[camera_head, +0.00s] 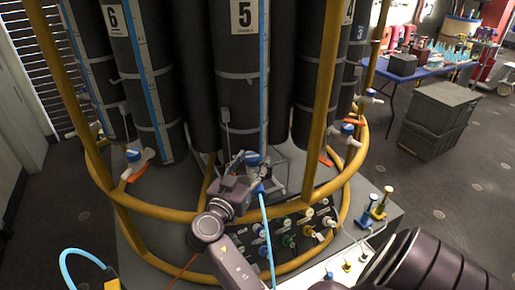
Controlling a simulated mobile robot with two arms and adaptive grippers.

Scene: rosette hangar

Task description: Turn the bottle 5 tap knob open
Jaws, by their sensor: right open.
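Bottle 5 (243,60) is a tall black cylinder with a white "5" label and a blue strip, standing in the middle of the rack. Its tap has a blue knob (252,159) at the foot of the bottle, above a white tap body. My right gripper (246,168) is open right at this tap, coming from below and left. Its fingers partly hide the tap, and I cannot tell whether they touch the knob. My left gripper is not in view.
Yellow ring rails (160,212) and posts (323,90) surround the bottles. Similar taps sit at bottle 6 (133,155) and on the right (347,129). A panel of coloured fittings (288,240) lies below. Grey crates (438,110) and a blue table (425,72) stand at right.

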